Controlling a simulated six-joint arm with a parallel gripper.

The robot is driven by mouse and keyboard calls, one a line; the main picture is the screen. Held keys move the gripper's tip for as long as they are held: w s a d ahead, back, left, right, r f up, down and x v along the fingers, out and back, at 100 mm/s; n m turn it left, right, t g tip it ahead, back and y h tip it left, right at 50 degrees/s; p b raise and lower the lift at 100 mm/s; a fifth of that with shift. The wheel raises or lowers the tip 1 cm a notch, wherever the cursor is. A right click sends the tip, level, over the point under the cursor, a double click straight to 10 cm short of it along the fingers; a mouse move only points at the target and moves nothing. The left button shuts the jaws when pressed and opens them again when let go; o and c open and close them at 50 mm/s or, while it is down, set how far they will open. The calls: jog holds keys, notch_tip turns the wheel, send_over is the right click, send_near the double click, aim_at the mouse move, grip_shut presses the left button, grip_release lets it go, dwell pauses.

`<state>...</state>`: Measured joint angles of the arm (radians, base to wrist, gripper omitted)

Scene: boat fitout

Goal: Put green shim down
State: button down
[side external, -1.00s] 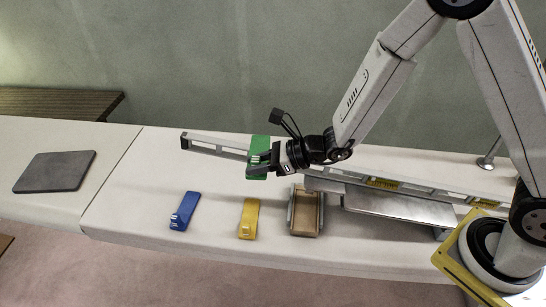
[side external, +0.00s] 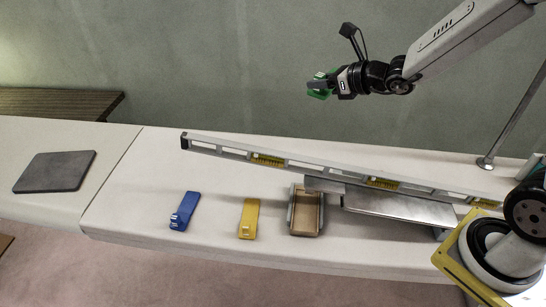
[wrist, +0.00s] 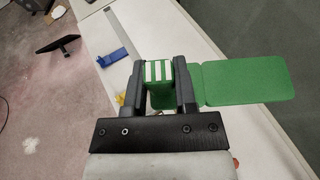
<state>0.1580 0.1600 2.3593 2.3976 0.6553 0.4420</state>
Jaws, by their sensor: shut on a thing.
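My gripper (side external: 328,84) is shut on the green shim (side external: 318,92) and holds it high above the back of the bench. In the wrist view the green shim (wrist: 240,82) sits between the two fingers of my gripper (wrist: 159,82), its flat plate reaching out to the right and a white-striped block between the fingers. A blue shim (side external: 185,211) and a yellow shim (side external: 249,218) lie apart on the bench, left of a small open wooden tray (side external: 306,214).
A long spirit level (side external: 330,168) lies slanted across the bench, behind a metal plate (side external: 398,206). A dark grey pad (side external: 55,172) lies at the far left. A thin metal post (side external: 512,120) stands at the right. The bench front left of the blue shim is clear.

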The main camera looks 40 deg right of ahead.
jog(key=shift+w+a, duration=0.3)
jog(key=shift+w, duration=0.15)
jog(key=w+a+f+n+g+y, duration=0.3)
jog(key=a+f+n, duration=0.15)
jog(key=a, duration=0.65)
jog(key=w+a+f+n+g+y, duration=0.3)
jog(key=a+f+n+g, duration=0.15)
jog(key=a, duration=0.55)
jog(key=w+a+f+n+g+y, duration=0.3)
jog(key=w+a+f, duration=0.15)
jog(key=a, duration=0.65)
notch_tip(320, 180, down, 7)
jog(key=a+m+t, duration=0.1)
jog(key=a+t, duration=0.1)
jog(key=d+f+m+t+h, duration=0.3)
jog(key=d+f+m+t, duration=0.2)
jog(key=d+f, duration=0.2)
jog(key=shift+s+d+f, duration=0.15)
jog(key=shift+s+d, duration=0.1)
jog(key=shift+d, duration=0.55)
